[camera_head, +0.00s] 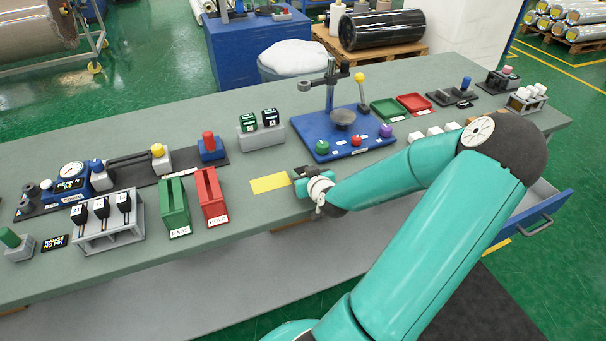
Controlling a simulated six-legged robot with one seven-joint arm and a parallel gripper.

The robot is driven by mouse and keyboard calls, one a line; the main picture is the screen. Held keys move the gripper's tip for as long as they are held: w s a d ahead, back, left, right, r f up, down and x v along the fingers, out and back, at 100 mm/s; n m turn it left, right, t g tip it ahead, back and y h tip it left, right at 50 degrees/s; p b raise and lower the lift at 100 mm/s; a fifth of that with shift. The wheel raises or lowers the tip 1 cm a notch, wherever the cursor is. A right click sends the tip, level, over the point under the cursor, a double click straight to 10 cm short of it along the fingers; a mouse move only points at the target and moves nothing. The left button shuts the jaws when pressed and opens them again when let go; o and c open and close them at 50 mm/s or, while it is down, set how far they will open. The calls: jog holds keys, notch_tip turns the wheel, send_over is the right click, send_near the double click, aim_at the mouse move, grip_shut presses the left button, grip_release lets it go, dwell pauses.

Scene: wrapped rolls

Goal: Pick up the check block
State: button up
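No block in view carries a label that I can clearly read as "check". Two small dark blocks with white and green markings, a left one (249,122) and a right one (270,117), stand side by side on a grey holder (262,137) at the back middle of the bench. Several black tagged pieces (101,207) stand in a grey rack (108,236) at the front left. My gripper (302,183) is low over the bench's front edge, just right of a yellow patch (270,183). Its fingers are small and partly hidden by the wrist, so its opening is unclear.
A blue base (375,140) with an upright post stands behind my gripper. Green (174,208) and red (211,197) slotted holders stand to the left. Green and red trays (414,103) lie to the right. An open blue drawer (535,222) juts out at right.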

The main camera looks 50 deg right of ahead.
jog(key=shift+c, duration=0.6)
jog(key=shift+r, duration=0.15)
